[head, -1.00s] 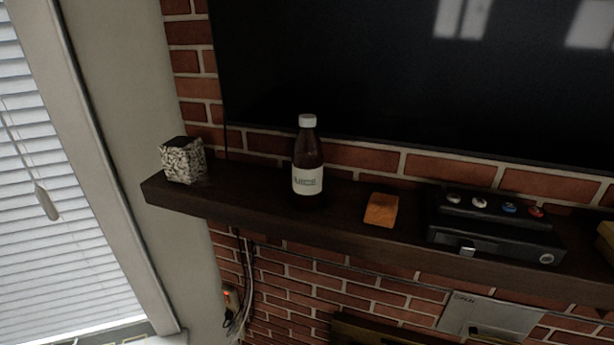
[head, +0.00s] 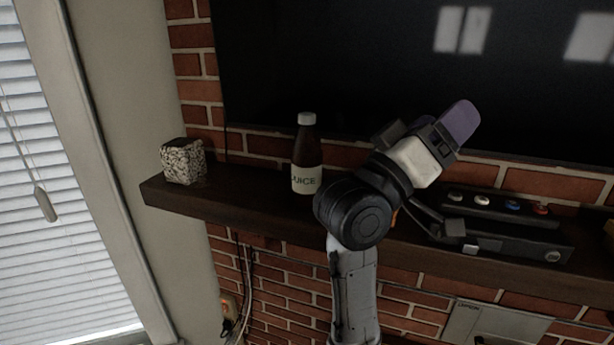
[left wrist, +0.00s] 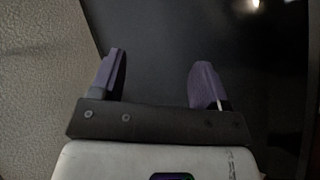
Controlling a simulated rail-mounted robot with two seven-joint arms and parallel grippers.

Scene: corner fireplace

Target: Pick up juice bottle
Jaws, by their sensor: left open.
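The juice bottle (head: 307,157) is dark brown with a white cap and a white label reading "JUICE". It stands upright on the dark wooden mantel shelf (head: 240,200) in the head view. My left gripper (head: 440,125) is raised to the right of the bottle, in front of the dark screen, apart from the bottle. In the left wrist view the left gripper (left wrist: 160,80) is open, with its two purple fingers spread and nothing between them. The bottle does not show in the left wrist view. My right gripper is not in view.
A speckled block (head: 183,161) stands at the shelf's left end. A black device (head: 500,235) with colored knobs sits on the shelf at the right. The shelf between block and bottle is clear.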

